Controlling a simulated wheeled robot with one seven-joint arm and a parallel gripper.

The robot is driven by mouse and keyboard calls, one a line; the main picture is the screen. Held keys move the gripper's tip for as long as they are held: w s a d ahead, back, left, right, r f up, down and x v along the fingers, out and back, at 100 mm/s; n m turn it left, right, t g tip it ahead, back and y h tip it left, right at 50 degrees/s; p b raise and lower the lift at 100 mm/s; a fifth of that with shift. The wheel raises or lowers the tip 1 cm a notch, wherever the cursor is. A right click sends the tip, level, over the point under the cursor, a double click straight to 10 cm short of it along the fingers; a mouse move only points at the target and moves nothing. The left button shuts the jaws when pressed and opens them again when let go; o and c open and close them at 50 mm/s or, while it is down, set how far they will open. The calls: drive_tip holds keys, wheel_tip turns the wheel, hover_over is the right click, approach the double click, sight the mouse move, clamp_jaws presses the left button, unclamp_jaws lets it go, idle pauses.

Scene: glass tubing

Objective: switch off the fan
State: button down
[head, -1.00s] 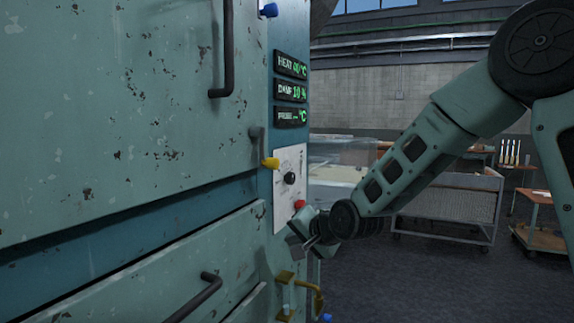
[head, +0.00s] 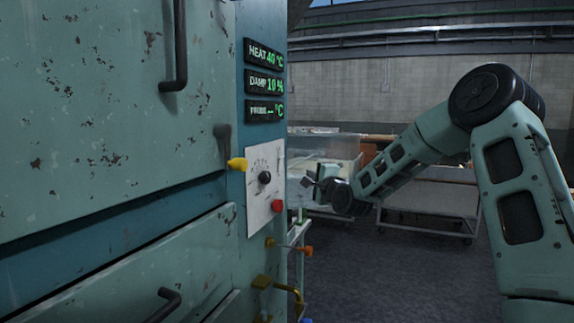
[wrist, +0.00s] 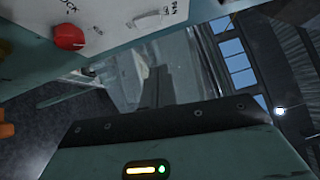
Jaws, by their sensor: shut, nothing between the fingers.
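A tall teal cabinet carries a white control panel (head: 258,205) with a black knob (head: 264,178) on a dial scale and a red button (head: 277,206) at its lower right. The red button also shows in the wrist view (wrist: 69,36), at the upper left. My gripper (head: 308,184) is shut and empty, to the right of the panel and apart from it. In the wrist view its fingers (wrist: 157,88) point away from the camera, to the right of the red button.
Lit readouts (head: 264,82) for heat, damp and probe sit above the panel. A yellow knob (head: 237,164) juts out left of it. A wheeled cart (head: 430,205) stands behind my arm. The floor to the right is clear.

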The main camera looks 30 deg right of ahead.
drive_tip(key=p, duration=0.4)
approach(281, 164)
drive_tip(key=w+d+r, duration=0.1)
drive_tip(key=w+d, duration=0.3)
drive_tip(key=d, duration=0.1)
drive_tip(key=shift+w+a+r+p, duration=0.25)
drive_tip(key=shift+w+a+p, duration=0.45)
drive_tip(key=shift+w+a, duration=0.65)
drive_tip(key=shift+w, duration=0.1)
drive_tip(key=shift+w+a+r, duration=0.1)
